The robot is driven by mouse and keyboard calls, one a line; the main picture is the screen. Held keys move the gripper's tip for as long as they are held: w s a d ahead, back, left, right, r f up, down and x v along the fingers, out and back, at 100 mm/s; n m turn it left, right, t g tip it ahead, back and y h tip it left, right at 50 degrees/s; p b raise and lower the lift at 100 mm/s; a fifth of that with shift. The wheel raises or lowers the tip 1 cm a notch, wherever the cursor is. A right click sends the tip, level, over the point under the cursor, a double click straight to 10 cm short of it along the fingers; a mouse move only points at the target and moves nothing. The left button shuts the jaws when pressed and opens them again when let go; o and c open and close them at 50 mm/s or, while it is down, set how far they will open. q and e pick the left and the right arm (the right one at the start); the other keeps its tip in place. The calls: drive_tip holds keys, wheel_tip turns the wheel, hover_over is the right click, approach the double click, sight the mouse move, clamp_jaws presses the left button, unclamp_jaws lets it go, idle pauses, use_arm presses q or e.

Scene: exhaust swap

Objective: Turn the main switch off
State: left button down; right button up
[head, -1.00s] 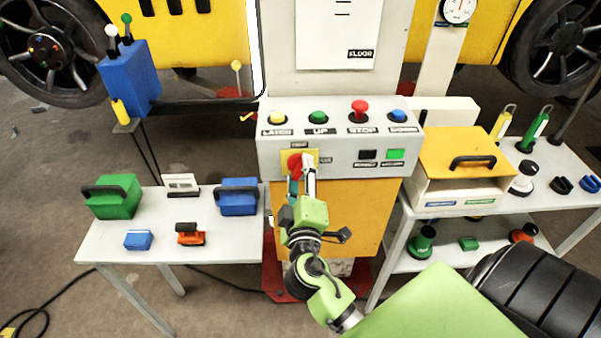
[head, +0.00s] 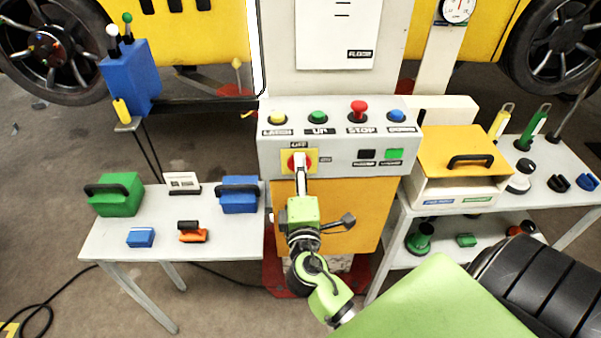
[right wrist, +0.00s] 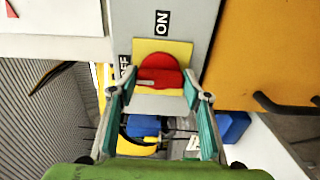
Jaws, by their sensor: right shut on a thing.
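The main switch is a red rotary knob (head: 293,161) on a yellow plate (head: 284,167) on the front of the grey control box (head: 340,135). An OFF label sits above the plate in the head view; a small label to its right is unclear there. My right gripper (head: 301,165) reaches up from below and is shut on the knob, partly hiding it. In the right wrist view the knob (right wrist: 158,70) lies between the fingertips of the gripper (right wrist: 156,92). Its pale mark lies sideways, on the side of the OFF label; the ON label is above. My left gripper is not in view.
Yellow, green, red and blue push buttons line the box above the switch, close to my gripper. A left table (head: 100,240) holds green and blue handled blocks. A right bench (head: 545,190) carries a yellow-topped box (head: 460,147).

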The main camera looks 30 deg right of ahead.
drive_tip(key=o, duration=1.1)
drive_tip(key=shift+s+a, duration=0.1)
drive_tip(key=v, duration=1.2)
drive_tip(key=s+a+f+g+y+b, duration=0.1)
drive_tip(key=s+a+f+g+y, duration=0.1)
drive_tip(key=f, duration=1.1)
drive_tip(key=s+a+f+g+y, duration=0.2)
drive_tip(key=s+f+g+y, duration=0.1)
drive_tip(key=f, duration=1)
drive_tip(key=s+a+f+g+y+b, duration=0.1)
drive_tip(key=s+a+f+g+y, duration=0.1)
drive_tip(key=f, duration=1.1)
drive_tip(key=s+d+f+m+g+y+b, duration=0.1)
drive_tip(key=s+d+f+m+g, duration=0.3)
drive_tip(key=s+f, duration=1.9)
drive_tip(key=s+m+g+y, duration=0.1)
drive_tip(key=s+m+g, duration=0.2)
drive_tip(key=m, duration=0.2)
drive_tip(key=shift+y, duration=0.3)
